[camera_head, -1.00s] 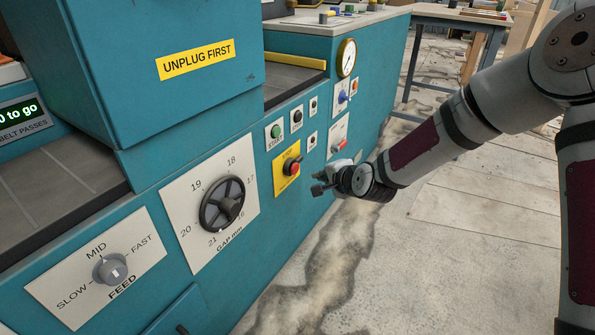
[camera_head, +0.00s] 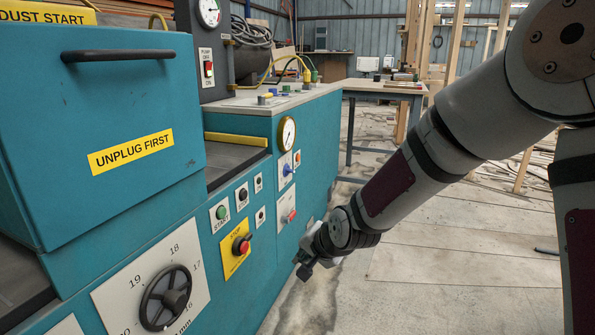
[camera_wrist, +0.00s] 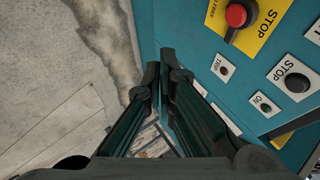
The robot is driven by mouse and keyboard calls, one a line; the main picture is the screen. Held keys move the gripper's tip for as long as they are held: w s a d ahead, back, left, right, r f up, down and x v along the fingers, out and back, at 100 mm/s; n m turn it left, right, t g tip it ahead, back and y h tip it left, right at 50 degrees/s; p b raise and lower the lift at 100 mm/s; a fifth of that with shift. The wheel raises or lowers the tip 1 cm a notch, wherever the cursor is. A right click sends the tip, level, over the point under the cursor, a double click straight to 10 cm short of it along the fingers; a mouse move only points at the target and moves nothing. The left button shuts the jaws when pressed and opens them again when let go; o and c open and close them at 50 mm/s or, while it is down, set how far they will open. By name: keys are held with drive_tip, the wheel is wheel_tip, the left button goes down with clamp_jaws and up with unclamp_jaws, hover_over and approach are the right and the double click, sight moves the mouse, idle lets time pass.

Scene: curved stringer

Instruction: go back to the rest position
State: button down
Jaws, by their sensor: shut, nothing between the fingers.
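My gripper (camera_head: 304,268) is beside the front of the teal machine (camera_head: 311,140), to the right of the yellow stop plate. In the wrist view the two dark fingers (camera_wrist: 160,70) point ahead with their tips close together and nothing between them. The machine's panel is on the right of that view, with the red stop button (camera_wrist: 237,14) and a black stop button (camera_wrist: 297,83). The fingers appear apart from the panel. My arm comes in from the right in the head view.
The gap handwheel (camera_head: 165,298) and a green start button (camera_head: 221,212) are on the machine front. A pressure gauge (camera_head: 287,134) and a blue-handled switch sit further along. A workbench (camera_head: 385,87) stands behind.

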drive_tip(key=s+d+r+n+g+h, duration=0.2)
drive_tip(key=s+d+r, duration=0.4)
drive_tip(key=s, duration=0.4)
drive_tip(key=s+d+r+n+g+h, duration=0.1)
drive_tip(key=s+d+r+g+h, duration=0.3)
drive_tip(key=s+d, duration=0.6)
drive_tip(key=s+d+r+n+g+y, duration=0.1)
drive_tip(key=s+d+r, duration=0.1)
drive_tip(key=s, duration=1)
drive_tip(key=s+d+r+n+y, duration=0.1)
drive_tip(key=s+r, duration=0.1)
drive_tip(key=s, duration=0.9)
wheel_tip(320, 180, up, 37)
drive_tip(key=t+p, duration=0.4)
drive_tip(key=p, duration=3.1)
drive_tip(key=shift+d+n+p, duration=0.2)
drive_tip(key=shift+n+p, duration=0.2)
drive_tip(key=shift+w, duration=0.1)
